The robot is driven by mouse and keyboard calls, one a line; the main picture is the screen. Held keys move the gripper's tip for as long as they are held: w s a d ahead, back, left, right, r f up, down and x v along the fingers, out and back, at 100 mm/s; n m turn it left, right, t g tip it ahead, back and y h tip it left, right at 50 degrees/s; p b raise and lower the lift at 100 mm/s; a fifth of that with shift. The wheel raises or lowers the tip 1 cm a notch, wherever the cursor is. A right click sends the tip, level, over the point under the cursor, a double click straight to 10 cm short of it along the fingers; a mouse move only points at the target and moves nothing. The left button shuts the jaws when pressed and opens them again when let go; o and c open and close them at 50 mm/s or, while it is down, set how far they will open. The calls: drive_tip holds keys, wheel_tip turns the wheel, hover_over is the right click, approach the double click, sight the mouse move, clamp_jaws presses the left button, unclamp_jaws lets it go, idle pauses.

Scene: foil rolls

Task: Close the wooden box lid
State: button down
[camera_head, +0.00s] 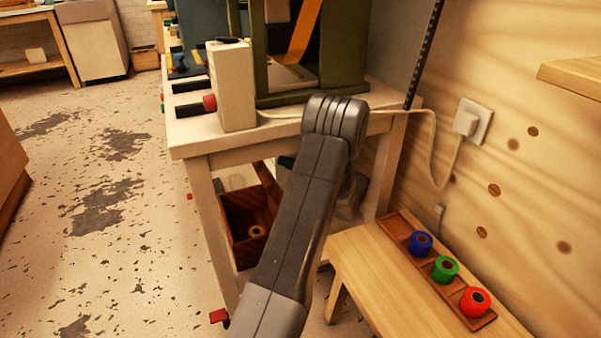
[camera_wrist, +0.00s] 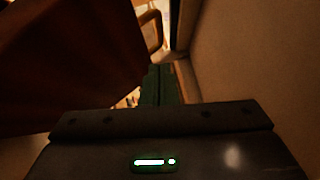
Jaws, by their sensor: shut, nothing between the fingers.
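The dark red-brown wooden box (camera_head: 240,238) stands under the white table in the head view, left of my arm. In the head view my arm hides the gripper.
The white table (camera_head: 290,131) stands over the box, its legs framing the space. A wooden bench (camera_head: 365,275) at right carries a tray with blue, green and red rolls (camera_head: 445,269). A cable runs to a wall socket (camera_head: 473,124). The floor at left is open.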

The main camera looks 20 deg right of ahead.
sight(267, 178)
drive_tip(key=a, duration=0.1)
drive_tip(key=w+a+b, duration=0.1)
drive_tip(key=a, duration=0.1)
drive_tip(key=a+b, duration=0.1)
drive_tip(key=shift+w+a+r, duration=0.35)
drive_tip(key=shift+a, duration=0.05)
drive_tip(key=shift+a+r, duration=0.2)
drive_tip(key=shift+a, duration=0.3)
